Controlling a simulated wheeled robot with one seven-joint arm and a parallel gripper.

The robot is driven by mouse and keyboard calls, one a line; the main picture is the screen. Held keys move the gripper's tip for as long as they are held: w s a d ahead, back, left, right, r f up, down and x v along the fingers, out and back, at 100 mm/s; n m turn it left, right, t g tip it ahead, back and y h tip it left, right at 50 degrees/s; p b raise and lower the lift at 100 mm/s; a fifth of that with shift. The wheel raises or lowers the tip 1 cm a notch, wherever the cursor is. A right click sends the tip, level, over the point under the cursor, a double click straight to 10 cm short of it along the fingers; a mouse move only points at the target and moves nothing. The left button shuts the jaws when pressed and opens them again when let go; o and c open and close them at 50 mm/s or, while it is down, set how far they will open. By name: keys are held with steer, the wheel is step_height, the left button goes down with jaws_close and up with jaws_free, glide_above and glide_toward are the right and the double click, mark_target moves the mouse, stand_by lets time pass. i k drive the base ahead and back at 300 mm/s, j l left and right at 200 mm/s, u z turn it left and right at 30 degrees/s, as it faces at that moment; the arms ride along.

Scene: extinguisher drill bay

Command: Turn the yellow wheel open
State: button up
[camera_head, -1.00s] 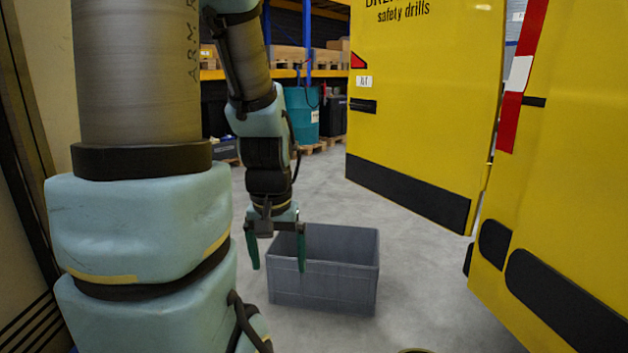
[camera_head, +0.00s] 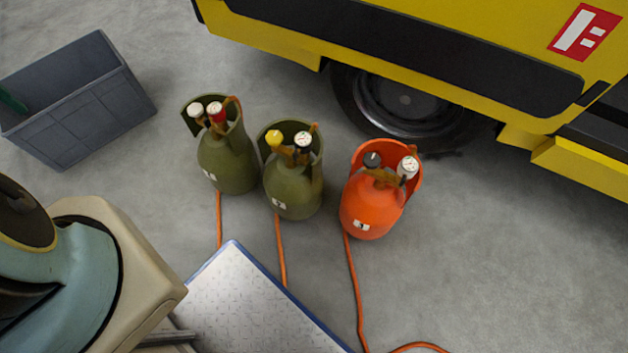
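The yellow wheel (camera_head: 274,138) sits on top of the middle cylinder (camera_head: 294,191), which is olive green and upright, with a white gauge (camera_head: 303,139) to the right of the wheel. An orange hose runs from behind this cylinder toward the bottom of the picture.
An olive cylinder (camera_head: 227,162) with a white wheel stands left; an orange cylinder (camera_head: 373,207) with a dark wheel stands right. The grey crate (camera_head: 84,112) is far left. A yellow vehicle (camera_head: 285,40) stands behind. A metal plate (camera_head: 247,300) and hoses lie in front.

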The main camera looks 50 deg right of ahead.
mark_target(273, 137)
steer(key=k+z, duration=0.2)
steer(key=k, duration=0.3)
steer(key=k+l+z, duration=0.2)
steer(key=k, duration=0.3)
steer(key=k+l+z, duration=0.2)
steer(key=k, duration=0.3)
steer(key=k+l+z, duration=0.2)
steer(key=k, duration=0.25)
steer(key=k+l+z, duration=0.2)
steer(key=k, duration=0.25)
steer(key=j, duration=0.15)
steer(key=i+u, duration=0.35)
steer(key=i, duration=0.25)
steer(key=i+u, duration=0.4)
steer(key=i, duration=0.2)
steer(key=i+l+u, duration=0.35)
steer(key=i, duration=0.25)
